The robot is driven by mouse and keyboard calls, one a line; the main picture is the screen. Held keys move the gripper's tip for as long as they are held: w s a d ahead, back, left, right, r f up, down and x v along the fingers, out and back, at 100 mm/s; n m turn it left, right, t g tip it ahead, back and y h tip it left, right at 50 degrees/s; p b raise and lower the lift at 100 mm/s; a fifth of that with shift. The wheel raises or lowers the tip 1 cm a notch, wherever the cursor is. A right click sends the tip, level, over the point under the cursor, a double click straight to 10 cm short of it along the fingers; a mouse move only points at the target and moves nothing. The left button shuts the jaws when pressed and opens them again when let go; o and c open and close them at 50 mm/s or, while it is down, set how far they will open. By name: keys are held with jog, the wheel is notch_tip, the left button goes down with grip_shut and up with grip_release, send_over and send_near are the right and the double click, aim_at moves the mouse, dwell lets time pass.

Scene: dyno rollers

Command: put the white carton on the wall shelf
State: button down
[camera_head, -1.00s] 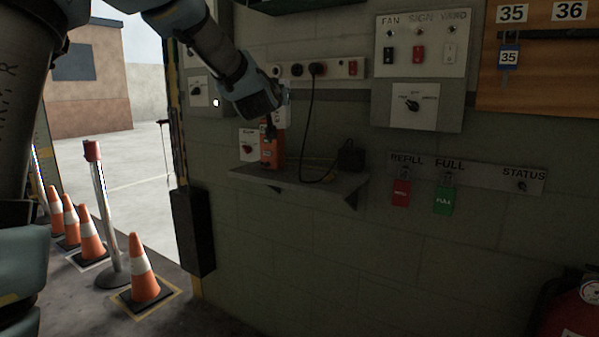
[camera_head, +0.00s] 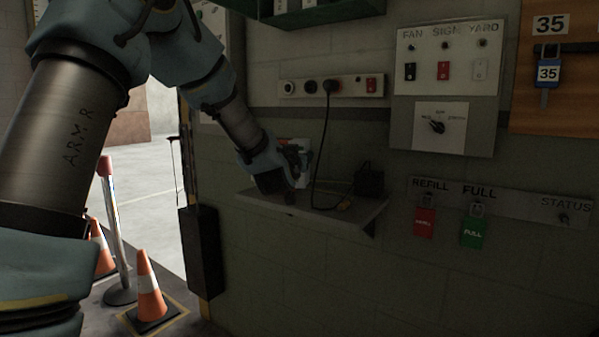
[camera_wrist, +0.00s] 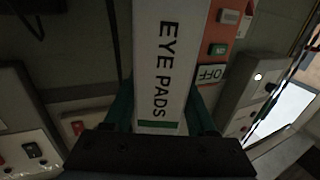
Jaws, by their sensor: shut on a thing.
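The white carton (camera_wrist: 170,25), lettered EYE PADS with a green band, is between the two green fingers of my gripper (camera_wrist: 163,112) in the wrist view. The jaws are shut on it. In the head view my gripper (camera_head: 292,180) is at the left part of the wall shelf (camera_head: 325,215), and a pale strip of the carton (camera_head: 304,160) shows behind it. I cannot tell whether the carton touches the shelf.
An orange box (camera_wrist: 222,38) is close beside the carton in the wrist view. A socket strip (camera_head: 345,87) and a green upper shelf (camera_head: 320,17) are above.

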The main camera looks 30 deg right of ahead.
jog(key=shift+f, duration=2.4)
jog(key=shift+c, duration=1)
grip_release()
